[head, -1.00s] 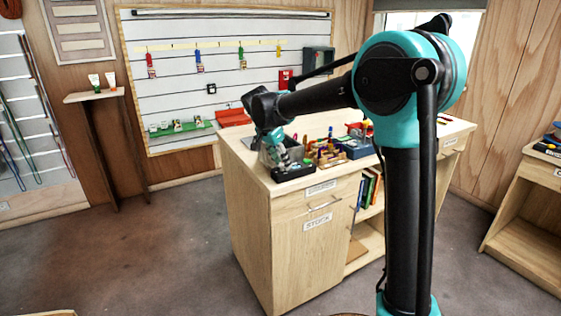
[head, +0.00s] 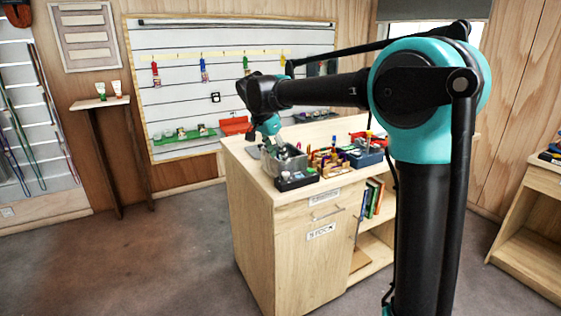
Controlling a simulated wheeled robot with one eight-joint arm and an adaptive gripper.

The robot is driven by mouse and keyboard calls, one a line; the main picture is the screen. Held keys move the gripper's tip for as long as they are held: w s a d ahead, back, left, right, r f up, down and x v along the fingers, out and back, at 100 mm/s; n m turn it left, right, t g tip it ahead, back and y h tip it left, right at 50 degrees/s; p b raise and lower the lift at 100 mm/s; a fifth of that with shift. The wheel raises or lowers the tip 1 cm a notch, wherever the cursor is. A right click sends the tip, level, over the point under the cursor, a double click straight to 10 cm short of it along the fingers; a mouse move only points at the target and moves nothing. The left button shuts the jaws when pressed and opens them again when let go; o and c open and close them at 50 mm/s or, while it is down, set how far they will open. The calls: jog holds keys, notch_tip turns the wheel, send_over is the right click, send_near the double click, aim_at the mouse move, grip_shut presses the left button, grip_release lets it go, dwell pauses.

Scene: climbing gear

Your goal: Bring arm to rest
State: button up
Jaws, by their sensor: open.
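My arm reaches from the right of the head view toward the left, over the wooden cabinet (head: 275,235). My gripper (head: 264,136) hangs below the dark wrist and its teal part. It is above the cabinet's back left corner, behind a grey metal bin (head: 288,170). The gripper is open and small in the view. I see nothing held in it.
On the cabinet stand a black tray (head: 297,181), wooden racks with colourful pieces (head: 328,162) and a blue bin (head: 364,155). Floor (head: 150,255) at the left is clear.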

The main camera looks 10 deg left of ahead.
jog(key=shift+r, duration=0.25)
jog(key=shift+s, duration=0.1)
jog(key=s+d+f+n+y, duration=0.1)
jog(key=s+d+f, duration=0.25)
jog(key=d, duration=0.35)
jog(key=s+d+f+n, duration=0.2)
jog(key=s+d+f, duration=0.1)
jog(key=d+f, duration=0.25)
jog(key=s+d+f+n+y, duration=0.1)
jog(key=s+d+f, duration=0.3)
jog(key=d, duration=0.4)
jog(key=s+d+f+n, duration=0.2)
jog(key=s+d+f, duration=0.2)
jog(key=s+f, duration=0.2)
jog(key=s+d+f+n, duration=0.2)
jog(key=s+d+f, duration=0.2)
jog(key=s, duration=0.5)
jog(key=shift+d+f+t+y, duration=0.15)
jog(key=shift+f+t+y, duration=0.25)
jog(key=shift+f, duration=0.45)
